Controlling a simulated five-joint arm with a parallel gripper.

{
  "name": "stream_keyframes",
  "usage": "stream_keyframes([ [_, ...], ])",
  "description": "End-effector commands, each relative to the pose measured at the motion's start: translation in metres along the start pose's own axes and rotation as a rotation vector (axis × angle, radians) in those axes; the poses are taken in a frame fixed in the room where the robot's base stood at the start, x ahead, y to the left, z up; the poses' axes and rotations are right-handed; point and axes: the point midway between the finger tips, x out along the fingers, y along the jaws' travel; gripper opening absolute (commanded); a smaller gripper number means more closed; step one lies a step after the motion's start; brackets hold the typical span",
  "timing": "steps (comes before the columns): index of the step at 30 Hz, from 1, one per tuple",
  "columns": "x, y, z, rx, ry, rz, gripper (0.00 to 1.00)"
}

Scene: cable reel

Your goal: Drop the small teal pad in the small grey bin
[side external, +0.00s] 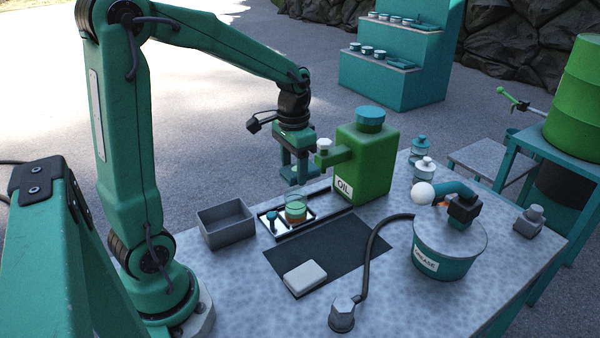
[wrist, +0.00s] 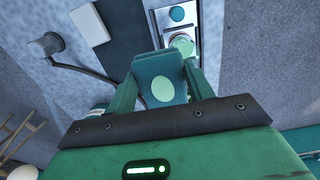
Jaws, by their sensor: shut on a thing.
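My gripper (side external: 297,175) is above the small black-edged tray and shut on the small teal pad. In the wrist view the pad (wrist: 149,66) shows between the fingers, with a pale green oval on its face. In the side view the fingers largely hide it. The small grey bin (side external: 226,222) is an open, rectangular box on the table, left of the tray and of my gripper. No contents show inside it. I do not see the bin in the wrist view.
A clear vessel with green and orange layers (side external: 296,211) and a teal-topped item (side external: 271,217) stand in the tray, below my gripper. The green oil can (side external: 365,160) is close on the right. A dark mat bears a pale block (side external: 305,277); a grease tub (side external: 446,250) stands right.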

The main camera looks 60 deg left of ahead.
Motion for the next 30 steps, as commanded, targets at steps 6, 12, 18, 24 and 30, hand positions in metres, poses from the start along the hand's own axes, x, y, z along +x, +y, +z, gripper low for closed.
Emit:
stream_keyframes([
  [6, 0.012, -0.039, 0.042, -0.008, 0.000, 0.000, 0.25],
  [12, 0.024, -0.064, 0.082, -0.007, 0.000, 0.000, 0.25],
  [18, 0.035, -0.081, 0.123, -0.006, 0.000, 0.000, 0.25],
  [24, 0.044, -0.088, 0.152, -0.003, 0.001, -0.001, 0.25],
  [30, 0.048, -0.090, 0.165, 0.000, 0.001, -0.001, 0.25],
])
